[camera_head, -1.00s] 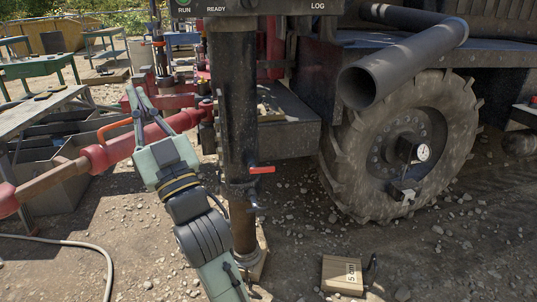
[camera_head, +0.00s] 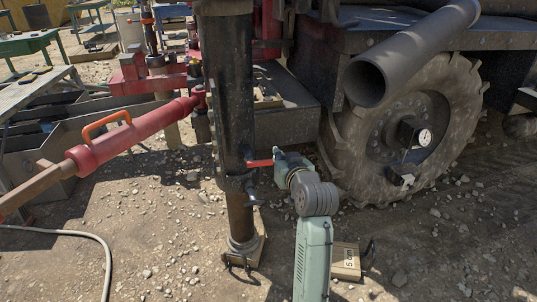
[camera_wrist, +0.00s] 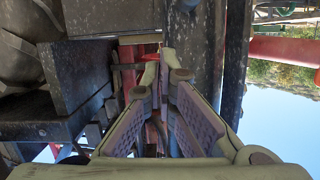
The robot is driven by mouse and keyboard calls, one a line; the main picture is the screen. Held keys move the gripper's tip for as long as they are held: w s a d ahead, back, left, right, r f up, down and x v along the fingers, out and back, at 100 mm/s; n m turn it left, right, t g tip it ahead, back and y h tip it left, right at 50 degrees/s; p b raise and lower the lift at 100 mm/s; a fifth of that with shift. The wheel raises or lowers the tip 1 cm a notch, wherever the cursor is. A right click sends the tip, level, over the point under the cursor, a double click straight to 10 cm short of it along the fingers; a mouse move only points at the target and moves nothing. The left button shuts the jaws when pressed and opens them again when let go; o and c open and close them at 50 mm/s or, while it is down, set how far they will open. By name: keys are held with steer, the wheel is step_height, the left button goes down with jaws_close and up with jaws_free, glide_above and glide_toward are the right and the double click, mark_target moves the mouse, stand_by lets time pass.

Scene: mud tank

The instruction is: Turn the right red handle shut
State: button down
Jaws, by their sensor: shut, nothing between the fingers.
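The right red handle (camera_head: 260,163) is a short lever sticking out level to the right from the dark upright pipe (camera_head: 228,100). My gripper (camera_head: 278,153) is beside the outer end of this handle, on its right, with its fingers shut and nothing between them. In the wrist view a bit of red handle (camera_wrist: 152,57) shows just beyond the tips of my gripper (camera_wrist: 160,62), partly hidden by them. I cannot tell whether they touch it.
A smaller grey valve lever (camera_head: 252,196) is lower on the pipe. A red cylinder (camera_head: 130,137) with an orange grip slants at left. A big tyre (camera_head: 450,110) and a grey tube (camera_head: 410,55) are at right. A wooden block (camera_head: 345,262) lies on the gravel.

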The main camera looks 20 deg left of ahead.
steer(key=p, duration=0.2)
glide_above(259, 161)
steer(key=d, duration=0.4)
step_height(259, 161, down, 2)
steer(key=shift+a+f+p, duration=0.15)
steer(key=shift+f, duration=0.95)
steer(key=shift+a+f+p, duration=0.15)
steer(key=shift+f, duration=0.9)
